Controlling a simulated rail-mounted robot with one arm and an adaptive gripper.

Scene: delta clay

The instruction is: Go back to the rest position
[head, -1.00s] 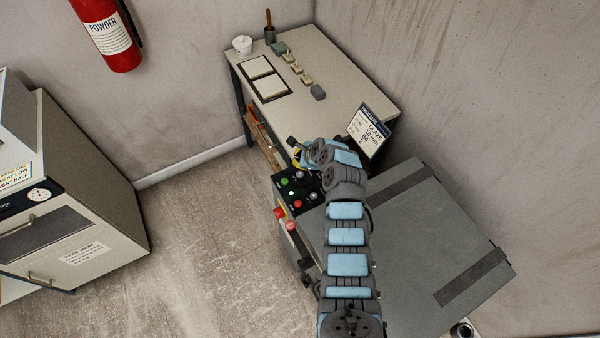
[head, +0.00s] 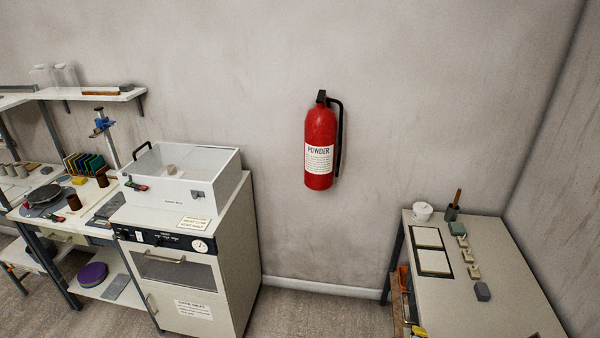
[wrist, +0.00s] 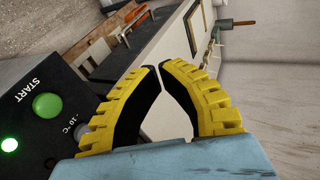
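My gripper (wrist: 159,66) shows in the wrist view with two yellow ribbed fingers and black inner pads. Its fingertips come together with only a sliver between them, and the gap widens toward the base. Nothing is held; a pale surface shows through the gap. The fingers are beside a dark control box (wrist: 75,85) with a green START button (wrist: 47,105) and a lit green lamp (wrist: 9,145). I cannot tell whether they touch it. In the head view only a bit of yellow (head: 418,331), likely a finger, shows at the bottom edge; the rest of my arm is out of frame.
A worktable (head: 505,290) at right bears framed tiles (head: 432,262), small blocks, a white tub (head: 423,211) and a tool cup (head: 451,212). A red fire extinguisher (head: 320,145) hangs on the wall. A cabinet oven (head: 190,270) stands left, beside a cluttered bench.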

